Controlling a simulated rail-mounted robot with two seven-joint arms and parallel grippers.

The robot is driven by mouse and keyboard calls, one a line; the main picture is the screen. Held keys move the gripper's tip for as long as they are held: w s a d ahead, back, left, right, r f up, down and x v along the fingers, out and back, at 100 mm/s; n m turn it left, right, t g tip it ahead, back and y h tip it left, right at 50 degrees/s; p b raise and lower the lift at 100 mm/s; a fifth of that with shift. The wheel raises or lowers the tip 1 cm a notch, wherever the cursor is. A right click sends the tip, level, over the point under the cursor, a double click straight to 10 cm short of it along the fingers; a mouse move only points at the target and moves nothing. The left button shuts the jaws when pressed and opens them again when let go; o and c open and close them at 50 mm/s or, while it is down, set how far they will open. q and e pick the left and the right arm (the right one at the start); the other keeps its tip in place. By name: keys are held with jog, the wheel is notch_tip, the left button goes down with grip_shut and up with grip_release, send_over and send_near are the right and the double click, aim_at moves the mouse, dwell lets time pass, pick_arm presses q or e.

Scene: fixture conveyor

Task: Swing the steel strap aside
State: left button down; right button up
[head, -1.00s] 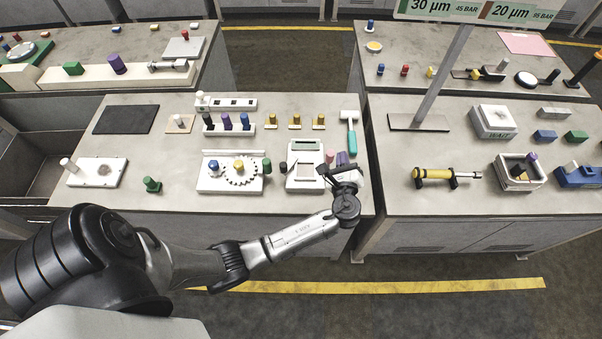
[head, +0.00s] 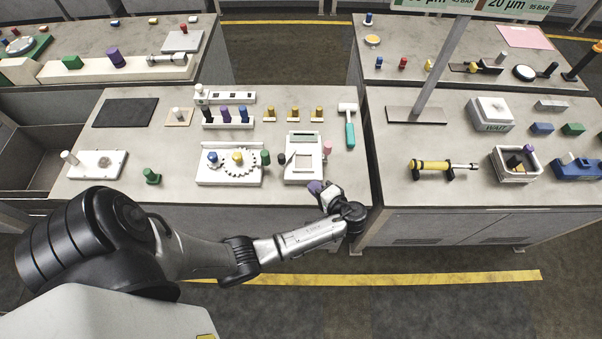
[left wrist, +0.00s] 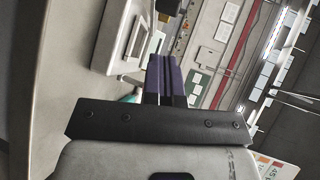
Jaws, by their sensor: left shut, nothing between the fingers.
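A white fixture (head: 304,179) with a square opening stands near the front right of the middle-left bench. A small, thin grey piece (head: 291,158) shows at the left of its opening; I cannot tell for sure whether it is the steel strap. A dark knob (head: 281,158) is at the fixture's left and a pink knob (head: 328,147) at its right. My left gripper (head: 315,187), with purple fingertips, is shut and empty just in front of the fixture, at the bench's front edge. Its closed fingers (left wrist: 164,78) show in the left wrist view. My right gripper is out of view.
Left of the fixture is a white plate with a gear (head: 238,168) and a green knob (head: 266,157). A teal-handled hammer (head: 350,132) lies at the right edge. A gap separates this bench from the right bench (head: 440,190).

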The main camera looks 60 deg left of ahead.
aim_at(284, 161)
pick_arm(q)
jog(key=x, duration=0.4)
jog(key=p+x, duration=0.1)
jog(key=x, duration=0.3)
jog(key=r+x, duration=0.1)
jog(key=x, duration=0.3)
jog(key=shift+a, duration=0.15)
jog(key=shift+a+p, duration=0.3)
jog(key=shift+a, duration=0.35)
jog(key=shift+s, duration=0.1)
